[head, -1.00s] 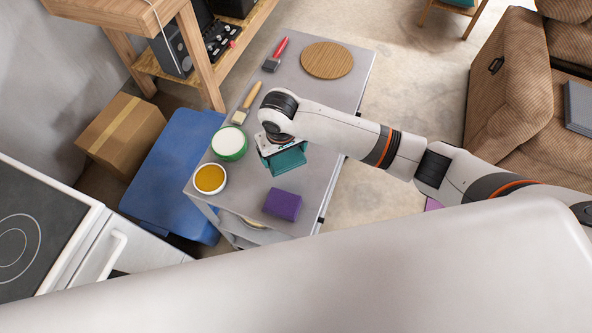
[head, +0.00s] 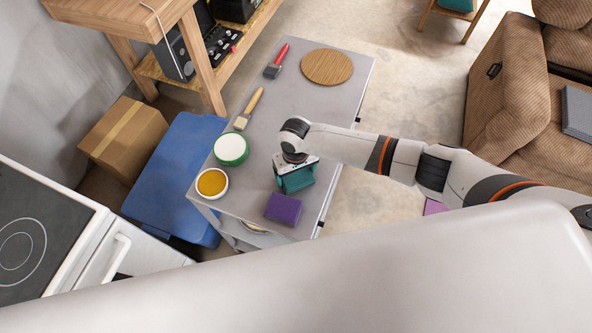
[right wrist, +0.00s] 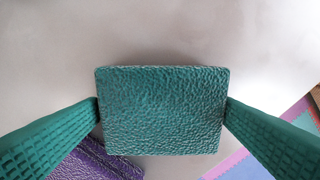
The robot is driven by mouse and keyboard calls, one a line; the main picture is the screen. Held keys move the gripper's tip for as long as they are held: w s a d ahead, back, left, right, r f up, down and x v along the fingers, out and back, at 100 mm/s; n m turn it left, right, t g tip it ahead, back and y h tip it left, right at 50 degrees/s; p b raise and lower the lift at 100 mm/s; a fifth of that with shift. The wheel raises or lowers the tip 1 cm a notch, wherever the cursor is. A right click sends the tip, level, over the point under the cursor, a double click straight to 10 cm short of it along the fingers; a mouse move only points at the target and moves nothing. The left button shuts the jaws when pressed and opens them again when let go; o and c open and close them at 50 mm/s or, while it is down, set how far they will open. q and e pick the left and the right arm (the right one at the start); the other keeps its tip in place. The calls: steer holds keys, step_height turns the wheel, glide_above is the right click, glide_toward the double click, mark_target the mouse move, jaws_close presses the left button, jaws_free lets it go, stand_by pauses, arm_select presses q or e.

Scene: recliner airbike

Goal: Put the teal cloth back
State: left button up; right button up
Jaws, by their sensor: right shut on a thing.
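The teal cloth (right wrist: 162,110) is a folded, rough-textured block between the two fingers of my right gripper (right wrist: 162,112) in the right wrist view. The right gripper is shut on it. In the head view the cloth (head: 296,181) hangs under the gripper over the right side of the grey cart top (head: 325,110). I cannot tell whether it touches the cart top. A purple folded cloth (head: 284,209) lies on the cart just in front of it; it also shows below left in the right wrist view (right wrist: 95,160). My left gripper is not in view.
A green-rimmed white tub (head: 231,149) and a bowl of yellow stuff (head: 212,183) stand left of the gripper. A blue bin (head: 170,170) stands left of the cart.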

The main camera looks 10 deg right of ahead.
mark_target(296, 175)
steer(key=o, duration=0.8)
steer(key=shift+r, duration=0.1)
step_height(296, 175, up, 12)
steer(key=shift+f+b, duration=0.1)
steer(key=shift+b, duration=0.45)
